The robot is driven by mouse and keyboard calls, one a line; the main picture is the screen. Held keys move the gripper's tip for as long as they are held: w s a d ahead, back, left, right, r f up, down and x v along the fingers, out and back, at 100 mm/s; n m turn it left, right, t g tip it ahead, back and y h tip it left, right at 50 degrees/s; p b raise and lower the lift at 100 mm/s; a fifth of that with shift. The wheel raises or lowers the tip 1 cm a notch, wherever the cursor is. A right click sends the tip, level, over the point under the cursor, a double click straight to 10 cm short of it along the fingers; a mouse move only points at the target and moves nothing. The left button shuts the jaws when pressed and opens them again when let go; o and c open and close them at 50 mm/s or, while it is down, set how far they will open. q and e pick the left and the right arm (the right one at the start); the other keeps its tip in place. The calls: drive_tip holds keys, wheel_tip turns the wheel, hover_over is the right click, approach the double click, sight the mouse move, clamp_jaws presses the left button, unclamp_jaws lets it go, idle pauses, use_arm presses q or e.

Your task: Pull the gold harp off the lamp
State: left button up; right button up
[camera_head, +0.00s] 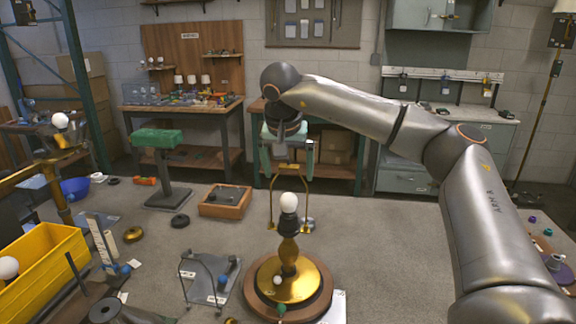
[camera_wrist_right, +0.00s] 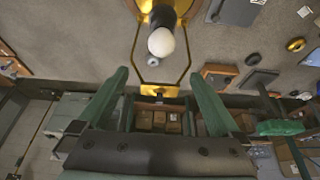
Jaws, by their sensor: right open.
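The lamp (camera_head: 289,250) stands upright on the floor area in front of me, with a gold body, a round gold and wood base and a black socket. Its white bulb (camera_head: 288,200) also shows in the wrist view (camera_wrist_right: 161,42). The thin gold harp (camera_head: 272,202) stands around the bulb, its legs on either side. Its top bar shows in the wrist view (camera_wrist_right: 158,90). My right gripper (camera_head: 288,174) points down over the lamp, open, its green fingers on either side of the harp's top. In the wrist view its fingertips (camera_wrist_right: 158,75) are apart. My left gripper is not in view.
A wire frame on a grey plate (camera_head: 208,285) lies left of the lamp. A wooden tray (camera_head: 225,202) and a green-topped stand (camera_head: 158,140) are farther left. A yellow bin (camera_head: 45,262) is at the far left. Workbenches line the back wall.

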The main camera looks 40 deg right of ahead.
drive_tip(key=shift+c, duration=0.2)
drive_tip(key=c, duration=1.4)
drive_tip(key=shift+o, duration=0.2)
drive_tip(key=shift+r+p, duration=0.85)
drive_tip(key=shift+p, duration=0.1)
clamp_jaws()
drive_tip(key=o, duration=1.3)
unclamp_jaws()
